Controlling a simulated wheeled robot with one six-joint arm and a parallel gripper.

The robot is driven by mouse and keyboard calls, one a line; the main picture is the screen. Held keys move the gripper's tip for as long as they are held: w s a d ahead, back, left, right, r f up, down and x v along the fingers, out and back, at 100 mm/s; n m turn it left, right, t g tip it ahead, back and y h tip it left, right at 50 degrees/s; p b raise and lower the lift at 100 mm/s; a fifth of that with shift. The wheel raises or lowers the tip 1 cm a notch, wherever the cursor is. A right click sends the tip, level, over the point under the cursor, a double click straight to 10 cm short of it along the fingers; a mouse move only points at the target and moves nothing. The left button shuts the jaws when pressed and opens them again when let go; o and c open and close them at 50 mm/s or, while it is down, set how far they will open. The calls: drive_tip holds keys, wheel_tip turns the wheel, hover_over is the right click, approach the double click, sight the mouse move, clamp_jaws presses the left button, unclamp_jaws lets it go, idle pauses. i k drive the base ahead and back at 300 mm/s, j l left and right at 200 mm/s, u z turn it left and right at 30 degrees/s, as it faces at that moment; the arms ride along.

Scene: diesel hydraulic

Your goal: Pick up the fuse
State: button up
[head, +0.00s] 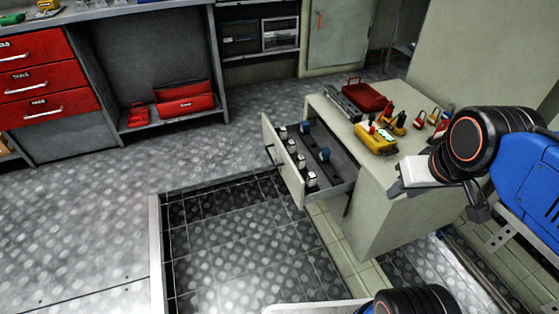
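An open drawer (265,150) juts out from the light grey cabinet (385,215). Several small parts lie or stand in it. White-and-black ones, such as this likely fuse (311,179), line the side near the drawer front, and blue-and-black ones (325,155) sit further in. They are too small to tell for sure which is the fuse. My arm comes in from the right. My gripper (479,206) seems to be the dark part below the black wrist, right of the drawer and apart from it. Its fingers cannot be made out.
On the cabinet top are a yellow device (376,139), a red box (364,95), a grey tool case (342,102) and several padlocks (420,118). A dark tiled floor recess (240,245) lies before the drawer. A workbench with red drawers (35,77) stands at the back left.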

sight(300, 161)
drive_tip(key=i+j+z, duration=0.2)
drive_tip(key=j, duration=0.45)
drive_tip(key=i+j+z, duration=0.25)
drive_tip(key=j, duration=0.4)
drive_tip(key=j+z, duration=0.2)
drive_tip(key=j, duration=0.45)
drive_tip(key=i+j+z, duration=0.1)
drive_tip(key=j+z, duration=0.15)
drive_tip(key=j, duration=0.45)
